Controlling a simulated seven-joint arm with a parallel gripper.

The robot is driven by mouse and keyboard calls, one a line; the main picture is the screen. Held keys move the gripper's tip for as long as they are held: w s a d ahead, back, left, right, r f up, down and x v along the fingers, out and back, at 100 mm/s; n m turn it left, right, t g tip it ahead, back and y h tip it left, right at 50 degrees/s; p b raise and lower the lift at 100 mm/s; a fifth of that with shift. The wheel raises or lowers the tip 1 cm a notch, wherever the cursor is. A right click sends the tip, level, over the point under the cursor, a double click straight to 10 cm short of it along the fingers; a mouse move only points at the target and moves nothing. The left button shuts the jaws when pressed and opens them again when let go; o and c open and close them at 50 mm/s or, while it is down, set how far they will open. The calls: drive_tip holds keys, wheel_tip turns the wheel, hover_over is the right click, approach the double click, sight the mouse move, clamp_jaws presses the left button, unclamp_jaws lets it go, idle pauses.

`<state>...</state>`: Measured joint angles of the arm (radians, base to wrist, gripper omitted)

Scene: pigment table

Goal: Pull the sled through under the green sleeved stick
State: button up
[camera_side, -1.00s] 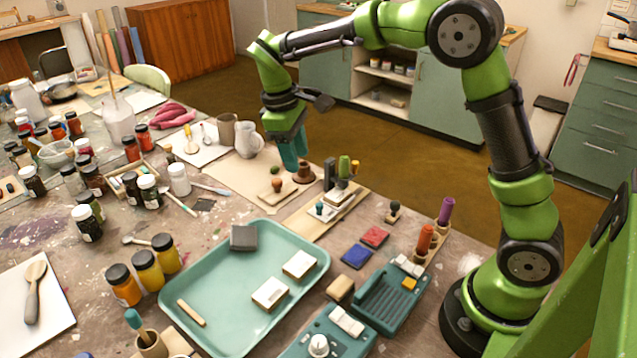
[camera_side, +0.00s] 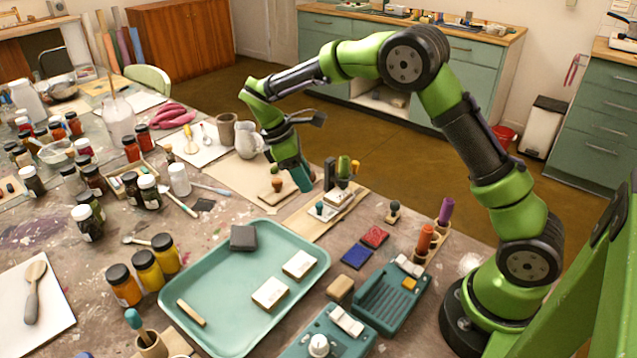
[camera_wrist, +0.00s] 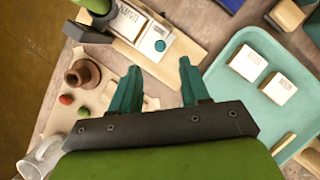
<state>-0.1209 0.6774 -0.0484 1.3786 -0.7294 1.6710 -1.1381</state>
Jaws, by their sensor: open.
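My gripper (camera_side: 303,185) is tilted over the far part of the table, open, with nothing between its fingers; its two teal fingers also show in the wrist view (camera_wrist: 158,72). A small pale piece with a teal knob (camera_side: 320,209), perhaps the sled, sits on a wooden board (camera_side: 303,226) to the right of my fingers. The knob also shows in the wrist view (camera_wrist: 160,45), ahead of the fingers and apart from them. The green sleeved stick (camera_side: 344,167) stands near dark posts behind the board; in the wrist view its green part (camera_wrist: 94,6) is cut by the top edge.
A teal tray (camera_side: 210,254) with pale blocks lies in front of the board. A white jug (camera_side: 246,140) stands to the left. Ink pads (camera_side: 357,256) lie at the right.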

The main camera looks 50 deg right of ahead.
sight(319, 204)
drive_tip(key=x, duration=0.7)
drive_tip(key=shift+s+d+f, duration=0.1)
drive_tip(key=shift+f, duration=0.2)
drive_tip(key=shift+c, duration=0.4)
clamp_jaws()
